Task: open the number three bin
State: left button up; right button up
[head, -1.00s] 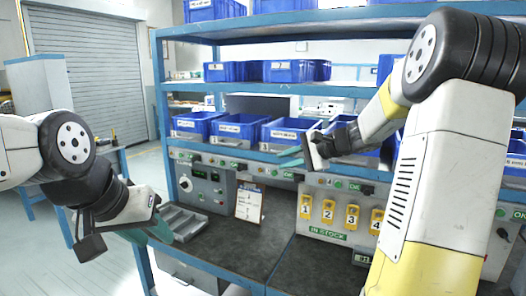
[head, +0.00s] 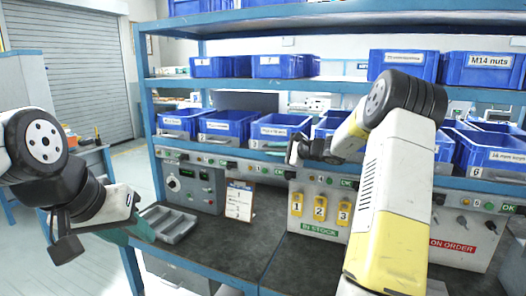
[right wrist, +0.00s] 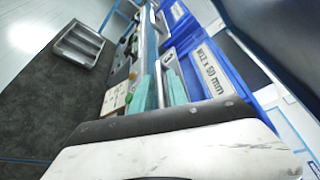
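Blue open-top bins stand in a row on the middle shelf.
A control panel (head: 187,184) and a clipboard (head: 240,199) stand at the back of the dark bench (head: 225,250). Yellow numbered tags (head: 320,208) hang below the shelf. A blue post (head: 143,100) rises at left. My right arm hides part of the bin row.

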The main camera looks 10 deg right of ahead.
grip_shut()
dwell(1.5)
